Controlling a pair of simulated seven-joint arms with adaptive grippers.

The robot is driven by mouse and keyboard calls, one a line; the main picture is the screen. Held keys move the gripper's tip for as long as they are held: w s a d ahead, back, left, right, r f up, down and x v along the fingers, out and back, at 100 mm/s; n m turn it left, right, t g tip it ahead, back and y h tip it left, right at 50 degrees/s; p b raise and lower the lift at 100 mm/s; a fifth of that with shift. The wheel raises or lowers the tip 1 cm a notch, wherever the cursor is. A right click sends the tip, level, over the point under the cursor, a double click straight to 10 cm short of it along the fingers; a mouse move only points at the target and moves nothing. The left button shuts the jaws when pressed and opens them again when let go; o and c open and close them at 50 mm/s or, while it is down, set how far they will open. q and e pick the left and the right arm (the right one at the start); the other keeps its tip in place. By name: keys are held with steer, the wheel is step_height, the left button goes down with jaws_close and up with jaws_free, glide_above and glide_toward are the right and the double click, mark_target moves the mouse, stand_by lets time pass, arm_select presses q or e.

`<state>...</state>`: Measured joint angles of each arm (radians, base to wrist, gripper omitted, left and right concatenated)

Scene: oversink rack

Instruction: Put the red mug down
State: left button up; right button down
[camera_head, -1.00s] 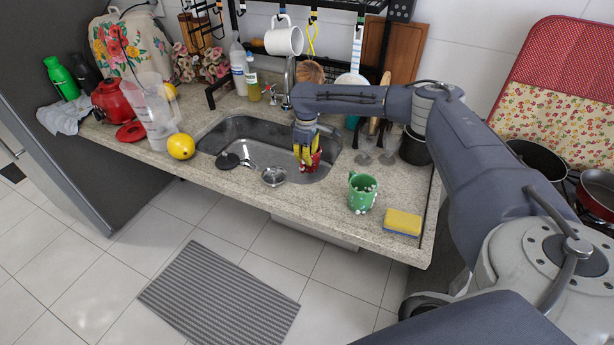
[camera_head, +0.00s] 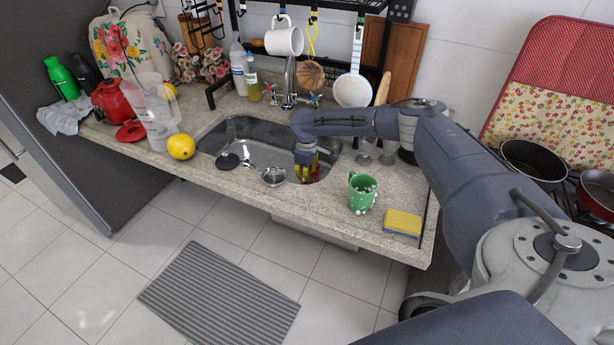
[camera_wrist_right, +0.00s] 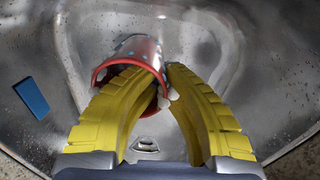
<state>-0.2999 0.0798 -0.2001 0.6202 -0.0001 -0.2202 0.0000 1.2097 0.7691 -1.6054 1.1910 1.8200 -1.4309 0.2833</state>
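The red mug (camera_wrist_right: 143,49), with pale dots, is in the sink basin (camera_head: 236,130). In the right wrist view it lies tilted, with its rim toward my fingers. My right gripper (camera_wrist_right: 160,72) has its yellow fingers closed in on the mug's near side, one on each side of its wall or handle. In the head view my right gripper (camera_head: 305,178) is low inside the sink and mostly hides the mug. I cannot tell whether the mug touches the sink floor. My left gripper is not in view.
A blue block (camera_wrist_right: 31,97) lies in the sink to the left. Glasses (camera_head: 366,148) stand right of the sink.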

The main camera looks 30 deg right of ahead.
steer(key=c, duration=1.6)
jaws_free()
step_height(320, 180, up, 12)
steer(key=shift+a, duration=0.1)
